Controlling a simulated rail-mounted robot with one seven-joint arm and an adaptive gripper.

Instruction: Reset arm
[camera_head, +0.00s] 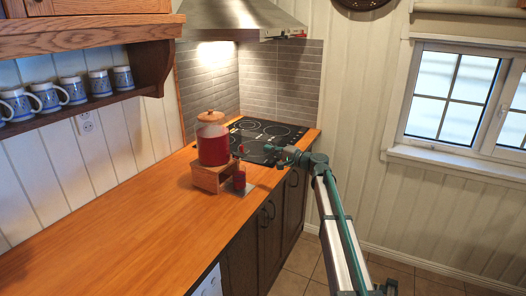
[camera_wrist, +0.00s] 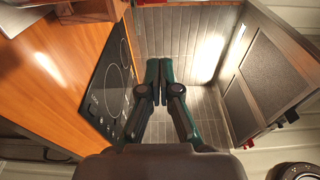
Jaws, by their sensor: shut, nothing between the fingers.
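My gripper (camera_wrist: 159,101) is shut and empty in the wrist view, its two dark fingers side by side in front of the grey tiled wall. In the head view my gripper (camera_head: 243,151) is small, at the end of my arm, near the front edge of the cooktop (camera_head: 265,137) and close to the red drink dispenser. The gap between gripper and dispenser is hard to judge in this view. The cooktop also shows on the left of the wrist view (camera_wrist: 108,88).
Blue mugs (camera_head: 72,91) line the shelf at left. A range hood (camera_head: 238,17) hangs above the cooktop. The front counter is clear.

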